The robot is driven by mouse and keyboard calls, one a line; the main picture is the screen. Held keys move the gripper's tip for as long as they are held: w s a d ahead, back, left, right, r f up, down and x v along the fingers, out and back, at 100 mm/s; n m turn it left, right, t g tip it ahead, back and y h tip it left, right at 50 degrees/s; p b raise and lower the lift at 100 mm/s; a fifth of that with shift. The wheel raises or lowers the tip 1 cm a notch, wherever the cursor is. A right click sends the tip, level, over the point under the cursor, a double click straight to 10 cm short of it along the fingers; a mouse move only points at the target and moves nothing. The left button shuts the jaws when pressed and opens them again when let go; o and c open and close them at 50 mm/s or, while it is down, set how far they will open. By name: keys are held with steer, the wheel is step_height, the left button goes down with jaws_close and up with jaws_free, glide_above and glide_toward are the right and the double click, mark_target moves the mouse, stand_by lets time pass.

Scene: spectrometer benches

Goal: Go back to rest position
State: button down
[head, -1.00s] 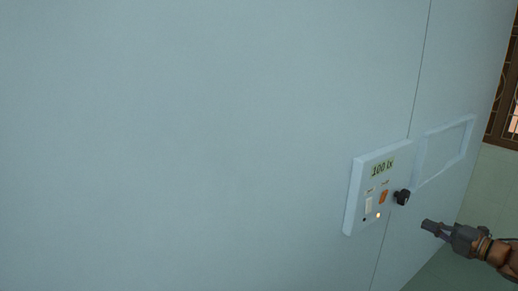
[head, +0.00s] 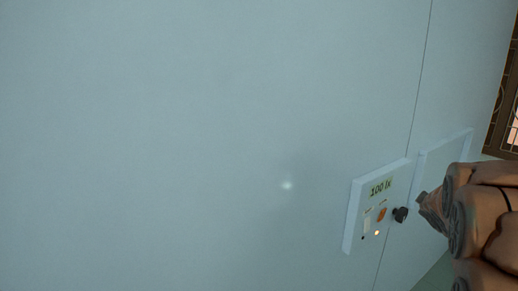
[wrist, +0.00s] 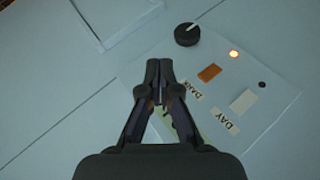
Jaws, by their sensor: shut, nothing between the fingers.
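My gripper (wrist: 159,72) is shut and empty in the wrist view, its two fingertips together. It is over the lower left part of a pale control panel (wrist: 270,105) and hides part of it. In the head view my arm comes in from the right edge, and its end is close to the right of the panel (head: 352,225). The panel display reads "100 lx" (head: 381,188).
The panel carries a black knob (wrist: 187,34), an orange switch (wrist: 209,72), a white switch (wrist: 243,101) and a lit lamp (wrist: 234,54). "DARK" and "DAY" labels show. A raised frame (head: 425,165) is on the wall right of the panel. A barred window (head: 505,100) is at far right.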

steer(key=s+a+f+m+g+y+p, duration=0.2)
steer(key=s+a+g, duration=0.3)
steer(key=s+a, duration=1.1)
steer(key=s+a+f+m+g+y+p, duration=0.2)
steer(key=s+a+f+m+g+y, duration=0.2)
steer(key=s+a, duration=1.2)
steer(key=s+f+g, duration=0.1)
steer(key=s+g, duration=0.1)
steer(key=s, duration=0.3)
steer(key=shift+s+a+g+y, duration=0.3)
steer(key=shift+a+y, duration=0.1)
